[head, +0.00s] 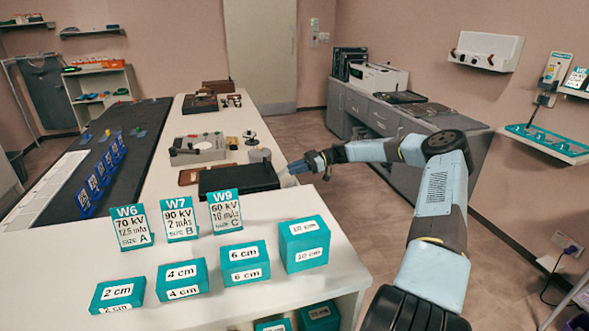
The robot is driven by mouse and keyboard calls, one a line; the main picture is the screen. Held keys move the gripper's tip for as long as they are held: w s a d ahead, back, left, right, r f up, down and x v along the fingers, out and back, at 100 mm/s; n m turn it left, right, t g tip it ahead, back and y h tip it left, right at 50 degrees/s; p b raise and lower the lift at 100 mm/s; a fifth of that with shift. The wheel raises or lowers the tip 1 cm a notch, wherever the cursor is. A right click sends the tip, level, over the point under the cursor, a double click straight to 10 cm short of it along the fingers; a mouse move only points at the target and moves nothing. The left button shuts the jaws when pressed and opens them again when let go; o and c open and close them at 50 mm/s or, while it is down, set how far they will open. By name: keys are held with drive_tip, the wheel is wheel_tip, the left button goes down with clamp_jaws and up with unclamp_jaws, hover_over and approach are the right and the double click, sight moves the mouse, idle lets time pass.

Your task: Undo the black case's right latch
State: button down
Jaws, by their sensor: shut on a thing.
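The black case (238,178) lies on the white table, behind the row of teal cards. It looks closed, with its lid flat. My gripper (286,176) reaches in from the right and is at the case's right end, low beside its edge. The fingers are shut on a small part there, which appears to be the right latch. The latch itself is too small and too covered by the fingers to make out, so I cannot tell its position.
Teal cards W6 (131,227), W7 (180,218) and W9 (225,212) stand in front of the case, with teal blocks (305,243) nearer me. A grey device (198,149) and a grey cylinder (259,155) stand behind it. Floor right of the table is clear.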

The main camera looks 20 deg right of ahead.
drive_tip(key=shift+w+d, duration=0.1)
drive_tip(key=shift+d, duration=0.05)
drive_tip(key=c, duration=0.9)
unclamp_jaws()
drive_tip(key=v, duration=1.3)
drive_tip(key=shift+d+f, duration=0.1)
drive_tip(key=shift+d, duration=0.25)
